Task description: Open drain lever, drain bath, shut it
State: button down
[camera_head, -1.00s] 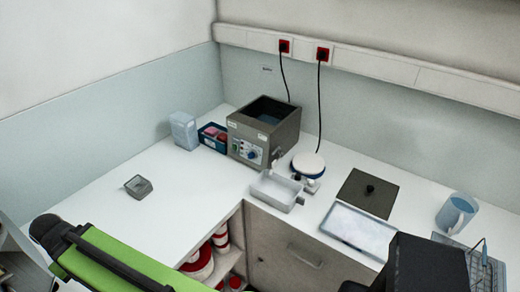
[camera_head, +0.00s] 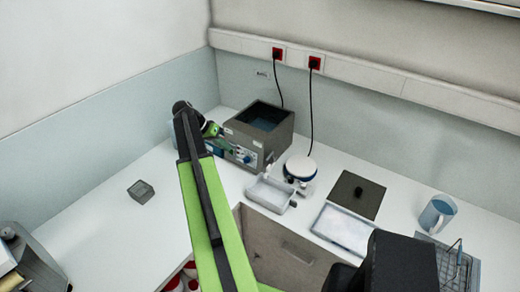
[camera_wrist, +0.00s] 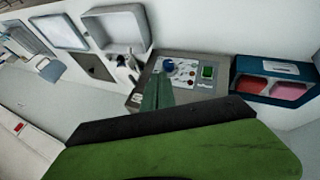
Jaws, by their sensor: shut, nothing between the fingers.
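The bath (camera_head: 262,125) is a grey open-topped box with blue liquid inside, standing at the back of the counter. Its front panel with a blue knob shows in the wrist view (camera_wrist: 185,78). A small dark and light fitting (camera_wrist: 124,64) beside the bath in the wrist view may be the drain lever; its position is too small to tell. A pale tray (camera_head: 268,193) sits in front of the bath's right side. My gripper (camera_wrist: 157,78) is shut and empty, with its tips in front of the panel in that view. My arm hides the bath's left surroundings in the head view.
A white round-topped device (camera_head: 300,167) stands right of the bath. Further right are a dark lid (camera_head: 357,194), a white shallow tray (camera_head: 343,229) and a blue mug (camera_head: 437,213). A blue bin (camera_wrist: 275,78) stands beside the bath. The left counter is mostly clear.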

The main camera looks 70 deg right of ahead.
aim_at(270, 156)
jog(key=s+d+r+m, duration=0.1)
jog(key=s+d, duration=0.3)
jog(key=shift+m+g, duration=0.3)
jog(key=b+x, duration=0.6)
jog(key=x, duration=0.1)
jog(key=b+x, duration=0.3)
jog(key=shift+s+a+f, duration=0.15)
jog(key=shift+a+f, duration=0.15)
jog(key=shift+f, duration=0.1)
jog(key=s, duration=0.1)
jog(key=s+r+p, duration=0.1)
jog(key=shift+s+a, duration=0.2)
jog(key=shift+s, duration=0.7)
